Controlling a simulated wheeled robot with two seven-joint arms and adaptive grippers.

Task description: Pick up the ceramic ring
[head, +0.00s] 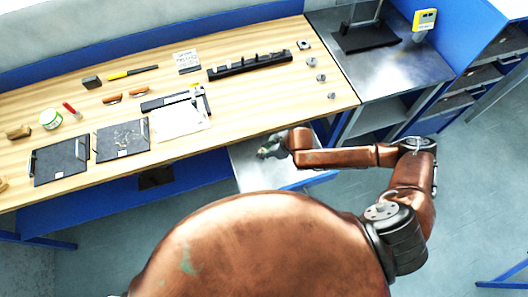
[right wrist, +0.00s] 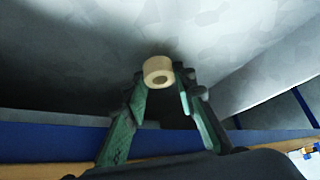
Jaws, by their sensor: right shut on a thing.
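In the head view my right gripper (head: 268,150) is small, in front of the bench's front edge and over a grey metal surface (head: 240,174). I cannot make out the ring in the head view. My left gripper is not in view.
The wooden bench (head: 230,115) holds black trays (head: 60,162), a long black rack (head: 250,66) and several small metal parts (head: 311,62) on its right. A metal side table (head: 400,68) with a black stand (head: 365,36) adjoins it.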

